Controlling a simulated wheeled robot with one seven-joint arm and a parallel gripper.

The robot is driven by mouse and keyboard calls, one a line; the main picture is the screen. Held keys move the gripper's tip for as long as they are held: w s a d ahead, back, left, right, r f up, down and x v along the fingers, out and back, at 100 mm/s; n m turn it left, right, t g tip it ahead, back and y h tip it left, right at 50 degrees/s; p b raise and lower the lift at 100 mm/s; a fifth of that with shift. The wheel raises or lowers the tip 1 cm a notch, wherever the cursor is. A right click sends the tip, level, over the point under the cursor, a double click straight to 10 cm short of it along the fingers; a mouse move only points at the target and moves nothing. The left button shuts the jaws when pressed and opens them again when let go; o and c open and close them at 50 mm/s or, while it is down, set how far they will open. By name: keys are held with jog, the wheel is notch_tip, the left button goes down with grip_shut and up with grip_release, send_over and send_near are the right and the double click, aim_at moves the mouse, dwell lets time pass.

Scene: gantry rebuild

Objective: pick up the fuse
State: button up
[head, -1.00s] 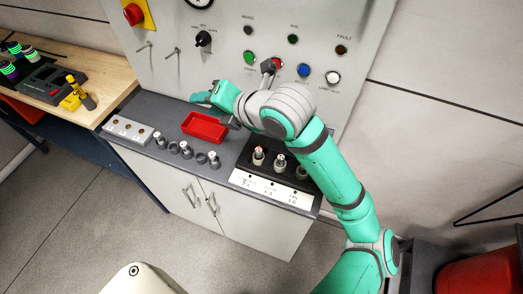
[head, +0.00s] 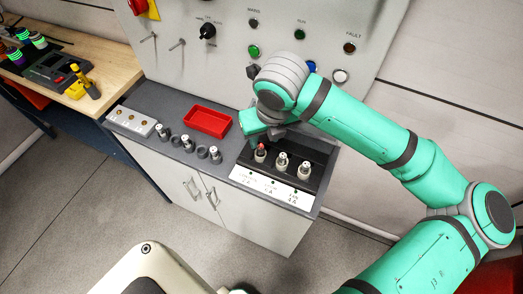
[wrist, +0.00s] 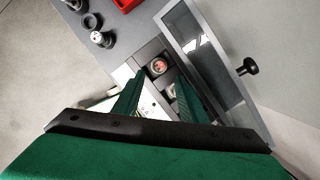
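Three light grey fuses stand upright in a black fuse holder (head: 318,182) at the right of the cabinet top. The left one (head: 261,155) has a red tip, the middle one (head: 282,160) and the right one (head: 304,169) stand beside it. My gripper (head: 266,138) is above and behind the left fuse, mostly hidden by my wrist. In the wrist view my gripper (wrist: 160,82) is open, its two green fingers apart. A red-topped fuse (wrist: 158,66) shows just beyond the gap between the fingertips. I cannot tell whether they touch it.
A red tray (head: 208,122) lies left of the holder. Several fuses and round sockets (head: 187,144) stand in a row before it, near a pale block (head: 132,121) with holes. The control panel (head: 225,75) rises behind. A grey framed cover (wrist: 207,58) with a black knob (wrist: 248,67) is close to the fingers.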

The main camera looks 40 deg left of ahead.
aim_at(261, 147)
jog(key=x, duration=0.3)
jog(key=shift+x, duration=2.1)
jog(key=shift+a, duration=0.15)
grip_shut()
